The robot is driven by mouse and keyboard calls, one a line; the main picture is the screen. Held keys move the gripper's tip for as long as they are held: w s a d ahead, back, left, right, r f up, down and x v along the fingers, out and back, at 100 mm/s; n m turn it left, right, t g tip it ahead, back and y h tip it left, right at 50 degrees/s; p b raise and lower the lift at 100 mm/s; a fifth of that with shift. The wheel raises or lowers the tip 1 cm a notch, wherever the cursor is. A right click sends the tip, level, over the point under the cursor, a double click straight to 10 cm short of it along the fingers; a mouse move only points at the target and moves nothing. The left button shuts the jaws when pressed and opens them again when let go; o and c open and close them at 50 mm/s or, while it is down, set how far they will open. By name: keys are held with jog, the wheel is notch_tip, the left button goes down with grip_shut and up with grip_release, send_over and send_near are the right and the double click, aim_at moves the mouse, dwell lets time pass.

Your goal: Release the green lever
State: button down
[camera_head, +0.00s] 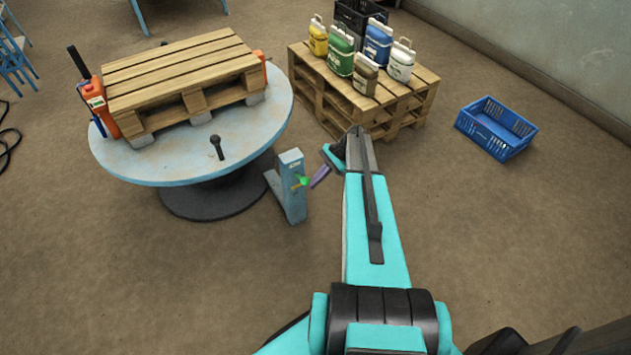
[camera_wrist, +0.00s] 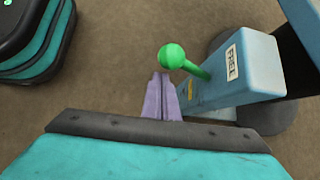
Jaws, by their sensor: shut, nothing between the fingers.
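The green lever (camera_wrist: 184,62) has a round knob and sticks out from the side of a pale blue post (camera_wrist: 252,70) labelled "FREE" in the wrist view. In the head view the lever (camera_head: 303,181) shows small on the post (camera_head: 291,160), beside the round turntable. My gripper (camera_wrist: 161,82) has purple fingers, shut and empty. In the wrist view its tips lie just left of and below the green knob; whether they touch it I cannot tell. In the head view my gripper (camera_head: 320,176) is just right of the lever.
The turntable (camera_head: 247,138) bears a wooden pallet (camera_head: 180,66) and has a black peg (camera_head: 217,146) near its front. Another pallet stack (camera_head: 330,100) holds several sacks or cans. A blue crate (camera_head: 496,127) lies right. The front floor is clear.

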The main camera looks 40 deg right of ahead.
jog(key=shift+w+r+p, duration=0.25)
jog(key=shift+r+p, duration=0.15)
jog(key=shift+r, duration=0.1)
jog(key=shift+w+r+p, duration=0.2)
jog(key=shift+r+p, duration=0.2)
jog(key=shift+r, duration=0.05)
notch_tip(320, 180, down, 4)
jog(key=d, duration=0.2)
jog(key=w+v, duration=0.1)
jog(key=v, duration=0.9)
jog(key=shift+b, duration=0.4)
jog(key=shift+r, duration=0.1)
